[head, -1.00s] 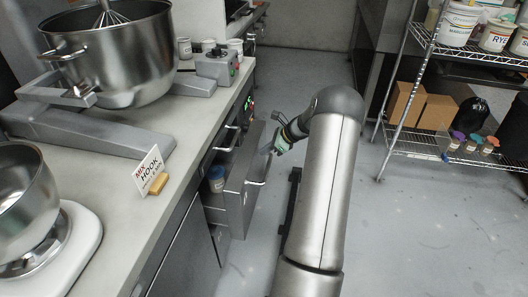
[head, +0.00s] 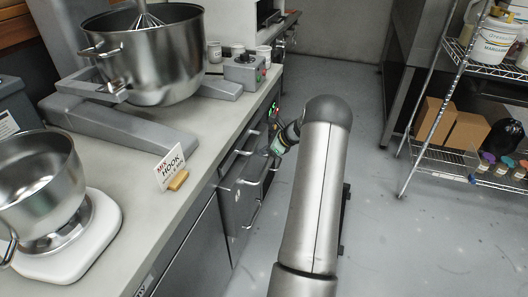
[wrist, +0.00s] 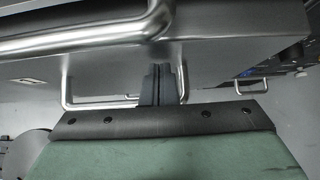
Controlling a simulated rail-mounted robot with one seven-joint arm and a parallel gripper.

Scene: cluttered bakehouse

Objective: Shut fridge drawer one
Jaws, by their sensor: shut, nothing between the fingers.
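The fridge drawers are grey steel fronts under the counter, left of my arm. One drawer front (head: 240,204) with a bar handle (head: 256,214) stands nearly in line with the cabinet; I cannot tell whether it is fully shut. My gripper (head: 271,151) is at the drawer fronts, partly hidden by my wrist. In the wrist view my shut, empty fingers (wrist: 157,86) point at a steel front (wrist: 225,58), between bar handles; I cannot tell whether they touch it. A thick handle (wrist: 75,42) crosses the upper left, and another handle (wrist: 252,89) shows at right.
The counter (head: 215,145) above carries a large mixing bowl (head: 150,60), a scale with a bowl (head: 85,235) and a hook sign (head: 171,165). A wire rack (head: 440,110) stands to the right. The floor (head: 400,235) between is clear.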

